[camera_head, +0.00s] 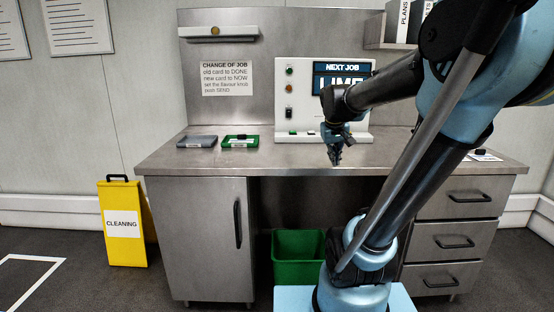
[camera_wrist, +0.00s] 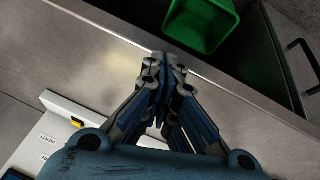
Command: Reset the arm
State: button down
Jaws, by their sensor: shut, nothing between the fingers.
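My gripper (camera_head: 335,157) hangs over the front part of the steel desk (camera_head: 270,158), to the right of its middle, in the head view. It points downward, is shut and holds nothing. In the wrist view my gripper (camera_wrist: 167,62) shows its fingers together above the desk's front edge. My arm comes in from the right and hides part of the desk, the drawers and the screen.
A white control panel (camera_head: 297,92) with a "NEXT JOB" screen stands behind my gripper. A grey tray (camera_head: 197,141) and a green tray (camera_head: 240,146) lie left on the desk. A green bin (camera_head: 298,262) is below.

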jog(key=s+f+m+g, duration=0.1)
jog(key=s+f, duration=0.6)
jog(key=s, duration=0.3)
jog(key=s+a+f+g+y, duration=0.1)
jog(key=s+f, duration=0.7)
jog(key=s, duration=0.3)
jog(key=shift+s+a+m+g+y, duration=0.25)
jog(key=shift+s+m+g+y, duration=0.05)
jog(key=shift+m, duration=0.1)
jog(key=shift+w+f, duration=0.15)
jog(key=shift+w, duration=0.35)
jog(key=c, duration=2.4)
grip_release()
